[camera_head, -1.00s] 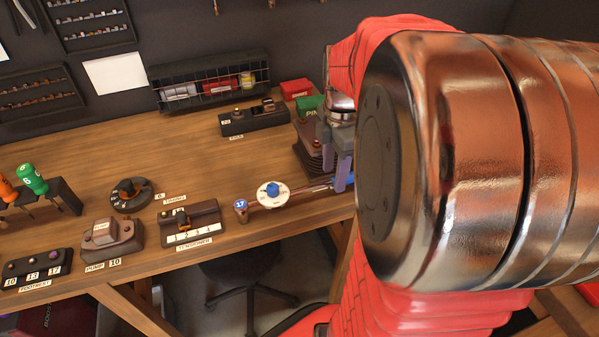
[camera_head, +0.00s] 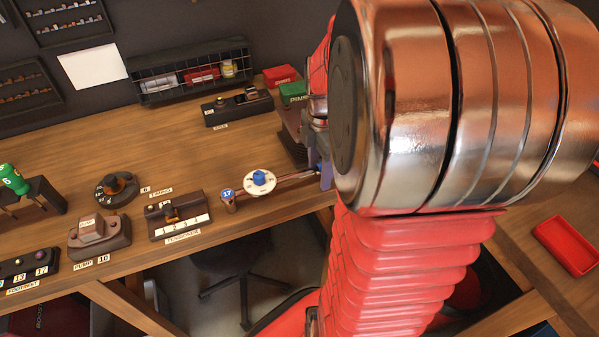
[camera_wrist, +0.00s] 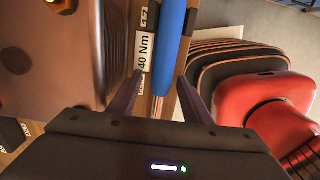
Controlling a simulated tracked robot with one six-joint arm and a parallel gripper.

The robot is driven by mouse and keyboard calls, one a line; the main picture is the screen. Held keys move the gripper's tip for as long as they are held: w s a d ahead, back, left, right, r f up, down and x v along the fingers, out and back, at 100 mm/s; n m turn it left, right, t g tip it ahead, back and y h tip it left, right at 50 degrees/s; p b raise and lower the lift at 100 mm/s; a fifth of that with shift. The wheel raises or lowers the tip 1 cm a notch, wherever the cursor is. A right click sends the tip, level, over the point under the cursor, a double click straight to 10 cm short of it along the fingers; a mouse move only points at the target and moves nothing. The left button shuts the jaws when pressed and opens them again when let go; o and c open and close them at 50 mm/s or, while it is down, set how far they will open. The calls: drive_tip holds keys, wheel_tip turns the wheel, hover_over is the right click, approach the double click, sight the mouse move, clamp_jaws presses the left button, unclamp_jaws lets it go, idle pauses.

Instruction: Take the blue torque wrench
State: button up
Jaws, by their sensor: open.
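The torque wrench lies along the front edge of the wooden bench. In the head view I see its end tagged 17, its round white dial with a blue knob (camera_head: 260,178) and its metal shaft (camera_head: 295,177). Its blue handle (camera_wrist: 174,35) shows in the wrist view, beside a "40 Nm" label. My gripper (camera_wrist: 160,78) is open, with one finger on each side of the wrench's shaft near the handle. Touch cannot be told. In the head view my arm hides the handle and most of the gripper (camera_head: 323,165).
A brown block (camera_wrist: 50,60) stands close to the left finger in the wrist view. The bench holds a tensioner block (camera_head: 178,216), a pump block (camera_head: 98,235) and a green box (camera_head: 293,93). A red tray (camera_head: 566,245) lies at right. A stool stands below the bench.

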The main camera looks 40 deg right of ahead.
drive_tip(key=shift+c, duration=0.6)
clamp_jaws()
drive_tip(key=shift+r, duration=0.15)
wheel_tip(320, 180, up, 10)
drive_tip(key=shift+f, duration=0.1)
idle(0.5)
idle(0.4)
